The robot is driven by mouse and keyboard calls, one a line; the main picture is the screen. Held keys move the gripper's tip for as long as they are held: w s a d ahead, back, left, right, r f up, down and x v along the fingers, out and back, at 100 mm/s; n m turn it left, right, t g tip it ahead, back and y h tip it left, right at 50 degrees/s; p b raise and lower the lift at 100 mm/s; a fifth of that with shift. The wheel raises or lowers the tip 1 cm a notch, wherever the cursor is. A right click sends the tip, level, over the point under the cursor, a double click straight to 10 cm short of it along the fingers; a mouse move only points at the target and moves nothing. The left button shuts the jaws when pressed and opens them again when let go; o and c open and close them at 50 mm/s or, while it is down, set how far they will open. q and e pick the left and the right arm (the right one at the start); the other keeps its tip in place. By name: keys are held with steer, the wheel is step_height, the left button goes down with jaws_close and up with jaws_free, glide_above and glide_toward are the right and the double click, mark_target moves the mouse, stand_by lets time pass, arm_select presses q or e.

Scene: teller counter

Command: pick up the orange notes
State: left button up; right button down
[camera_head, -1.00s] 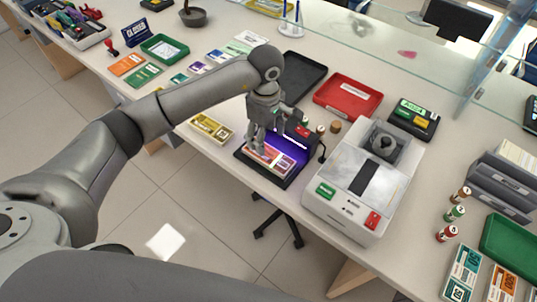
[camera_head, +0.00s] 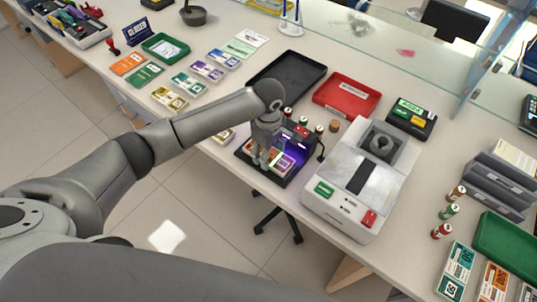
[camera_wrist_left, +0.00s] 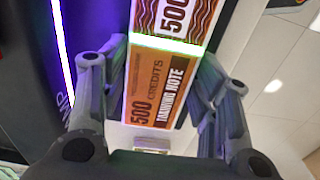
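An orange note (camera_wrist_left: 157,85) printed "500 credits training note" lies lengthwise between the fingers of my left gripper (camera_wrist_left: 163,60) in the left wrist view. The fingers stand apart, one along each long side. Whether they touch it I cannot tell. In the head view my left gripper (camera_head: 264,162) points down over the dark purple-lit device (camera_head: 283,180), where a piece of the orange note (camera_head: 285,168) shows beside the fingers. The gripper hides the rest. Another orange note bundle (camera_head: 494,279) lies at the lower right. My right gripper is not in view.
A grey-white counting machine (camera_head: 357,180) stands right of the device. A black tray (camera_head: 288,78) and red tray (camera_head: 346,94) lie behind it. Small stamps or bottles stand close behind the device. Coloured note bundles line the counter at left.

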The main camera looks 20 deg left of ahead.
arm_select(q)
steer(key=c, duration=0.6)
steer(key=shift+o, duration=0.2)
steer(key=shift+r, duration=0.15)
